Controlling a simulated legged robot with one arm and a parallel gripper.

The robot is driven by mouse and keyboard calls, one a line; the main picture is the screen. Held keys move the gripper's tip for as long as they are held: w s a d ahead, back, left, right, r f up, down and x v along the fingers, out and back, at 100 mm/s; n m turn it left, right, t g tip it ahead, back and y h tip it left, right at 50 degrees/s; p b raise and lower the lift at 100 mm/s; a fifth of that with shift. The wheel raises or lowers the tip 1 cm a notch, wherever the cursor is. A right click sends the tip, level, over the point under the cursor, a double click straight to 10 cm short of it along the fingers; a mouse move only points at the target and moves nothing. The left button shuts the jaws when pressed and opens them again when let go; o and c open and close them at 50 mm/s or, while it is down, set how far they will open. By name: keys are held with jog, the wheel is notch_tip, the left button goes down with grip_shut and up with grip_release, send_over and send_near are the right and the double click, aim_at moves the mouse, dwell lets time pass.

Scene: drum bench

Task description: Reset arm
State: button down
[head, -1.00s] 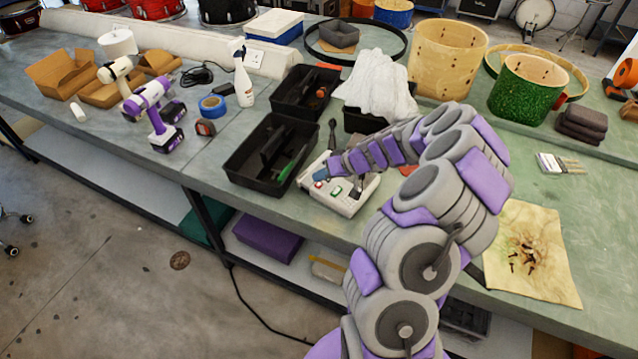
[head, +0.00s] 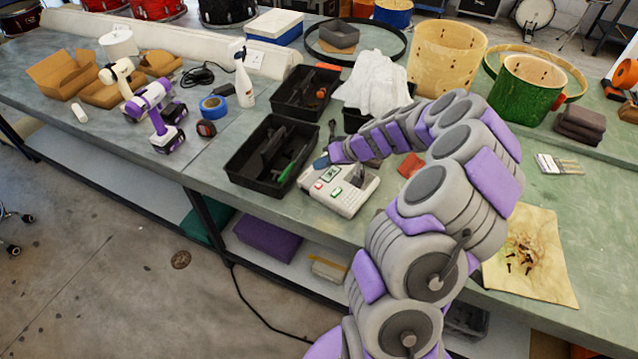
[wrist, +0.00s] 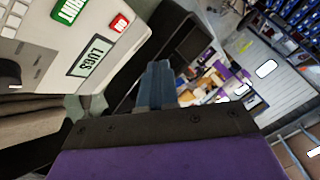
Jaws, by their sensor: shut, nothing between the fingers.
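My arm reaches over the bench from the lower right in the head view. My gripper (head: 322,161) is above the far edge of a white control box (head: 342,191) with red and green buttons and seems apart from it. In the wrist view the blue fingers of my gripper (wrist: 158,82) are together with nothing between them. The control box (wrist: 60,50) fills the upper left there, with a red button, a green button and a label reading "LUGS".
Black trays (head: 268,157) stand left of the control box, one holding tools. A white cloth (head: 376,84) lies behind my arm. Drum shells (head: 447,58) stand at the back right. A yellowish sheet (head: 530,255) with small dark parts lies at right. Drills (head: 157,112) stand at left.

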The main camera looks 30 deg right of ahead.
jog(key=shift+r, duration=0.6)
jog(key=s+a+r+n+g, duration=0.1)
jog(key=s+a+r+g, duration=0.1)
jog(key=s+a+r, duration=0.4)
jog(key=s+a+r+n+g, duration=0.1)
jog(key=s+a+r, duration=0.15)
jog(key=a, duration=0.45)
jog(key=s+a+r+n+g, duration=0.1)
jog(key=s+a+r+g, duration=0.15)
jog(key=s+a, duration=0.35)
jog(key=s+d+r+m+g+h, duration=0.1)
jog(key=s+h, duration=0.2)
jog(key=s, duration=0.9)
jog(key=s+m+g+h, duration=0.1)
jog(key=s+g+h, duration=0.1)
jog(key=s, duration=1)
jog(key=shift+s+d+r+m+h, duration=0.35)
jog(key=shift+s+r+m+h, duration=0.05)
jog(key=shift+h, duration=0.3)
